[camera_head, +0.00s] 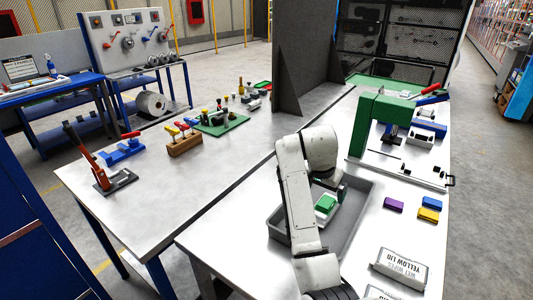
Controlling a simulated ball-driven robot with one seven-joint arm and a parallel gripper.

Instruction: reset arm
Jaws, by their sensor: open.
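My arm rises from the bottom of the picture, bends at the elbow and folds down over a grey tray (361,214) on the near white table. My gripper (342,191) shows only as a small dark part below the white wrist, above the tray; it is open, and its fingers are mostly hidden. A green and white block (325,204) lies in the tray close to the gripper. I cannot tell whether they touch. Part of the tray is hidden behind my arm.
A green press (372,125) stands behind the tray. Purple (393,204), blue (432,202) and yellow (428,214) blocks lie right of it. A labelled wipes box (400,268) is at the front. A lever tool (108,172) stands on the left table. The tabletop around the blocks is clear.

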